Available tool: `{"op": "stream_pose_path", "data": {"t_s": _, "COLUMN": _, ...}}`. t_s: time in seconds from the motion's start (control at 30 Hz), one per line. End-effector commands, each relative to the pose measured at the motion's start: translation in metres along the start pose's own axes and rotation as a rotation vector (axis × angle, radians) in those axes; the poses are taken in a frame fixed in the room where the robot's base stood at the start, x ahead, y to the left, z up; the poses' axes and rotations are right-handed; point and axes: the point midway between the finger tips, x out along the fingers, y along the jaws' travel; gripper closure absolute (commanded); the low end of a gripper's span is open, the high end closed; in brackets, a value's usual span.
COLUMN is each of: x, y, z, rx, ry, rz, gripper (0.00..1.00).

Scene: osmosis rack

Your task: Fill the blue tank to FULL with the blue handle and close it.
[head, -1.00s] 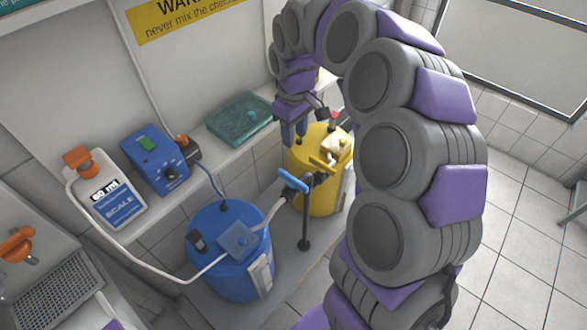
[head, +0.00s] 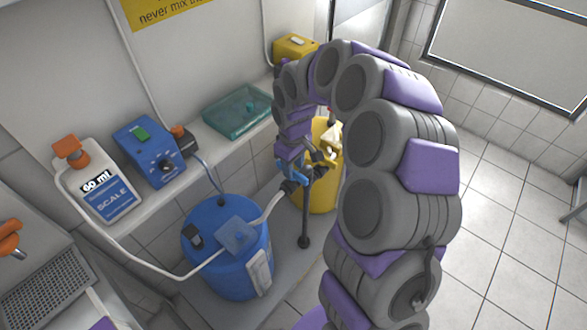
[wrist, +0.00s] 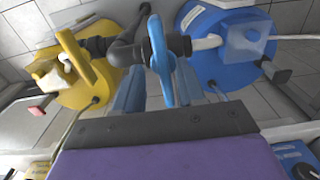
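The blue tank (head: 215,270) stands on the floor ledge with a hose running from its lid to the pipe valve. It is at upper right in the wrist view (wrist: 212,50). The blue handle (wrist: 160,58) stands upright in the wrist view, on the dark pipe between the two tanks. My gripper (wrist: 160,90) is open, with one blue finger on each side of the handle and gaps showing. In the head view my gripper (head: 291,172) is down at the valve and partly hides the handle. I cannot tell whether the fingers touch it.
The yellow tank (head: 322,195) stands behind, with a yellow handle (wrist: 75,58) beside the blue one. A shelf holds a white bottle (head: 97,190) reading 60 ml, a blue control box (head: 150,155) and a teal tray (head: 238,112). Open floor lies to the right.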

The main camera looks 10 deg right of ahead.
Motion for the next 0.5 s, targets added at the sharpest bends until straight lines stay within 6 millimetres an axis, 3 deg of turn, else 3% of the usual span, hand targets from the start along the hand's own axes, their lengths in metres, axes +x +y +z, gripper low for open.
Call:
{"op": "stream_pose_path", "data": {"t_s": 0.4, "x": 0.0086, "y": 0.0014, "z": 0.0018, "rx": -0.001, "ry": 0.001, "rz": -0.003, "gripper": 0.61}}
{"op": "stream_pose_path", "data": {"t_s": 0.5, "x": 0.0086, "y": 0.0015, "z": 0.0019, "rx": -0.001, "ry": 0.001, "rz": -0.003, "gripper": 0.69}}
